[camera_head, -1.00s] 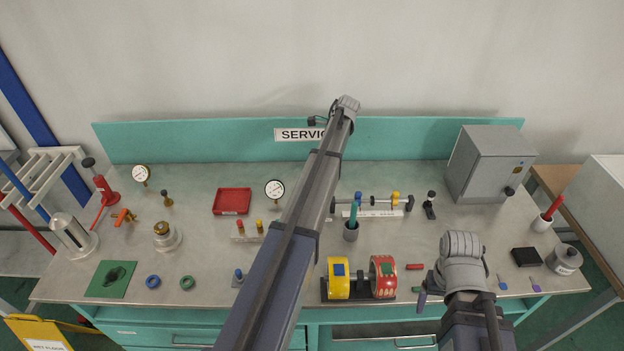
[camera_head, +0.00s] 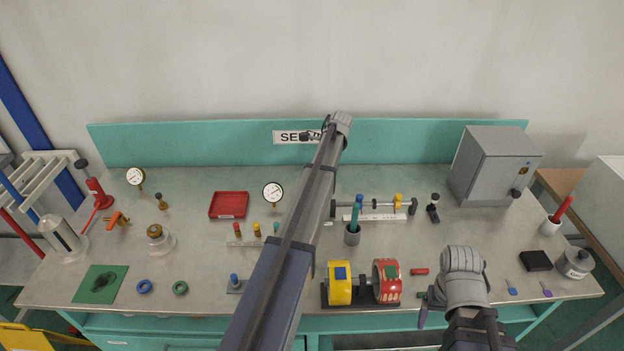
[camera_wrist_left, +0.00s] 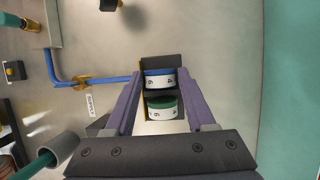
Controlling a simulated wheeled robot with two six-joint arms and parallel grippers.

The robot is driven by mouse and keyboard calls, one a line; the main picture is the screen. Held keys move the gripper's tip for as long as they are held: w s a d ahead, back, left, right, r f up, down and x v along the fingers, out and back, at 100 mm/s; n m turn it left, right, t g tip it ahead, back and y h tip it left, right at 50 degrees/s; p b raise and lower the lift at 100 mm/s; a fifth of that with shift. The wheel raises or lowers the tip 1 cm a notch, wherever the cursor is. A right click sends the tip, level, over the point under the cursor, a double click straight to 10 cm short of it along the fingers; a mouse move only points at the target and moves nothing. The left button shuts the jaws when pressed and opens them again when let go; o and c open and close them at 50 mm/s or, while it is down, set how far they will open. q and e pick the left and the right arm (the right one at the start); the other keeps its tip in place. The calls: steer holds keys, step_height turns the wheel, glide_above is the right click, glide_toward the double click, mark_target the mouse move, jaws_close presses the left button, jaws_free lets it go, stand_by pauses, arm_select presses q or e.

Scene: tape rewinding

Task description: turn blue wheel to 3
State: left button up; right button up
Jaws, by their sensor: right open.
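In the left wrist view a blue wheel (camera_wrist_left: 160,72) with a white numbered rim sits in a dark holder. A green wheel (camera_wrist_left: 161,103) with the same kind of rim sits beside it. The small digits are hard to read for certain. My left gripper (camera_wrist_left: 161,82) has its two purple fingers apart, one on each side of the wheels; contact cannot be made out. In the head view my left arm hides that gripper, and the numbered wheels do not show. My right gripper (camera_head: 427,308) is open and low at the bench's front, right of the red drum.
A yellow drum (camera_head: 340,291) and a red drum (camera_head: 386,290) stand at the front. A cup (camera_head: 352,236) with a green pen, a rail with a yellow slider (camera_head: 397,201) and a grey cabinet (camera_head: 494,168) stand behind. The teal backboard (camera_head: 200,146) closes off the rear.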

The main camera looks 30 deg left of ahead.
arm_select(q)
jaws_close()
steer(key=shift+s+d+t+y, duration=0.25)
steer(key=shift+s+t+y, duration=0.15)
steer(key=shift+s+t, duration=0.15)
steer(key=shift+f+n+t+y+b, duration=0.15)
steer(key=shift+n+t+y+b, duration=0.25)
steer(key=shift+t, duration=0.35)
steer(key=shift+w+t+y, duration=0.1)
steer(key=shift+t+y, duration=0.3)
steer(key=shift+t, duration=0.1)
steer(key=shift+o, duration=2.3)
jaws_free()
steer(key=shift+r, duration=0.2)
